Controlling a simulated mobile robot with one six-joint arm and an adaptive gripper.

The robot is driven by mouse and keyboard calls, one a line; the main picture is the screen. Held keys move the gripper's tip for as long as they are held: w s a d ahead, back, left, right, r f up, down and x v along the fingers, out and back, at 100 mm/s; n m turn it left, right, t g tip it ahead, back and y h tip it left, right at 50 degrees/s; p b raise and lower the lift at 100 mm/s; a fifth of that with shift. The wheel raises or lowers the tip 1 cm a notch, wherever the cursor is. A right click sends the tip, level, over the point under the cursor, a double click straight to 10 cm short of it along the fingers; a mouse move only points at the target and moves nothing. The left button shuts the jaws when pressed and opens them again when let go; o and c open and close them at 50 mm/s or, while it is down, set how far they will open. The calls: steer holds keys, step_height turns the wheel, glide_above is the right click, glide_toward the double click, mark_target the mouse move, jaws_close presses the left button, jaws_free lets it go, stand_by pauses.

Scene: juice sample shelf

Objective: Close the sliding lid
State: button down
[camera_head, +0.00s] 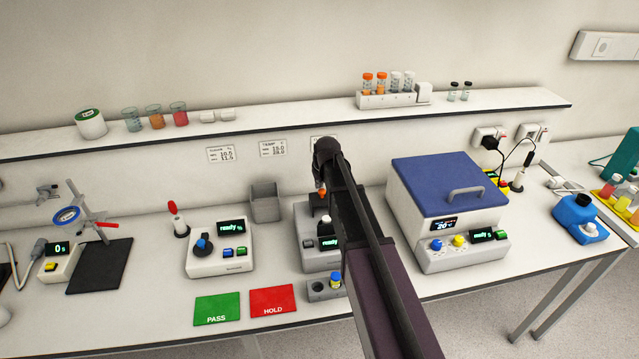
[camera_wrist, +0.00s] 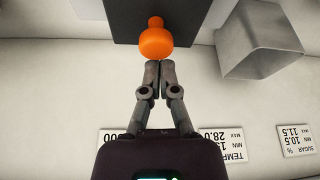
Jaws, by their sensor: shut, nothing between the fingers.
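An orange knob (camera_wrist: 156,40) sits on a dark flat plate (camera_wrist: 205,18), which looks like the sliding lid, in the wrist view. My gripper (camera_wrist: 159,66) is shut and empty, with its fingertips together right by the knob's rounded end. I cannot tell whether they touch it. In the head view the orange knob (camera_head: 321,192) shows just below my wrist, over the grey device (camera_head: 318,258) with a "ready" display. My arm covers the right part of this device, so how far the lid is open cannot be told.
A grey open bin (camera_head: 265,204) stands left of the device, and a white instrument (camera_head: 220,249) further left. A blue-topped box (camera_head: 447,184) stands close on the right. A small vial block (camera_head: 325,291) is in front. The wall shelf (camera_head: 290,112) runs behind.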

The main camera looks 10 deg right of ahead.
mark_target(320, 203)
steer(key=s, duration=0.8)
steer(key=shift+s, duration=0.2)
steer(key=shift+w+a+r+p, duration=0.15)
steer(key=shift+w+r+p, duration=0.05)
steer(key=shift+w, duration=0.8)
steer(key=shift+w+a+r+p, duration=0.15)
steer(key=shift+w+r, duration=0.05)
steer(key=shift+w, duration=0.75)
steer(key=shift+r+p, duration=0.35)
steer(key=shift+p, duration=0.1)
steer(key=p+v, duration=0.2)
steer(key=shift+s+r, duration=0.25)
steer(key=shift+r+p, duration=0.5)
steer(key=shift+p, duration=0.2)
steer(key=p+v, duration=0.5)
steer(key=shift+s+r, duration=0.2)
steer(key=shift+r, duration=0.05)
